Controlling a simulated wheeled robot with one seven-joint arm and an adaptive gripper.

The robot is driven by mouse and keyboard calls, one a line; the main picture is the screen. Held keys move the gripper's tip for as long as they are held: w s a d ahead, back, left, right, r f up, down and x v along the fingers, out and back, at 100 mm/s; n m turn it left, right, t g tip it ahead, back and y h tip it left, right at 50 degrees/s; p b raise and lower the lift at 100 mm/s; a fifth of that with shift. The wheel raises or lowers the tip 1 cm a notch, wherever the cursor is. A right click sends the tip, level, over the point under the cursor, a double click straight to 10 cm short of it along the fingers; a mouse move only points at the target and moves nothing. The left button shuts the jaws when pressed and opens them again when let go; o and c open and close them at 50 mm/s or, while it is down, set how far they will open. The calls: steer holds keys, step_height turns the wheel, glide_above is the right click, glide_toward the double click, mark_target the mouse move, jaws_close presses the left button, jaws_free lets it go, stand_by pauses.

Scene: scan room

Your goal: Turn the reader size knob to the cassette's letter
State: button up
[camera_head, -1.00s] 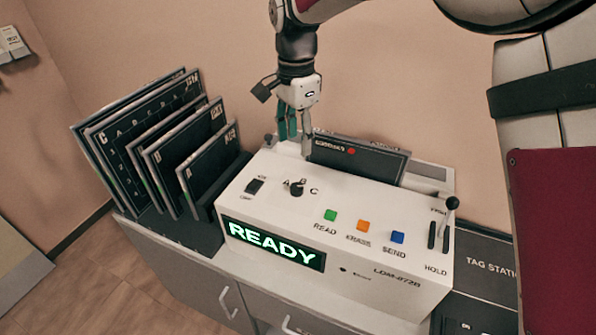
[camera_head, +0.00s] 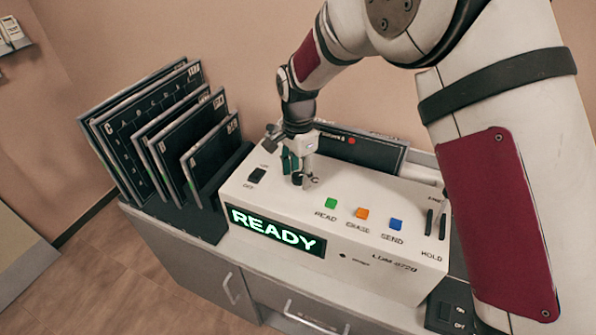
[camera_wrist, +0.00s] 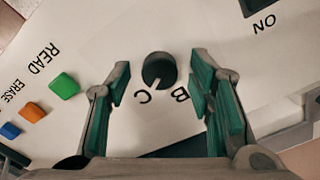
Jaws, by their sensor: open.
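The black size knob (camera_head: 299,179) is on the white reader's (camera_head: 385,262) sloped top, partly hidden by my gripper (camera_head: 297,170). In the wrist view the knob (camera_wrist: 158,70) lies between the two open green fingers of my gripper (camera_wrist: 161,78), with a gap on each side. Its pale pointer line aims between C and B, a little closer to C. The A mark is hidden. A dark cassette (camera_head: 375,152) with a red dot stands in the slot behind the knob. Its label is too small to read.
Green READ (camera_head: 330,203), orange ERASE (camera_head: 361,213) and blue SEND (camera_head: 395,224) buttons sit right of the knob. The power switch (camera_head: 257,175) is left of it. A rack (camera_head: 180,222) of several cassettes stands left. The display (camera_head: 275,233) reads READY.

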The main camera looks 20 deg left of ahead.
steer(key=shift+c, duration=0.3)
jaws_close()
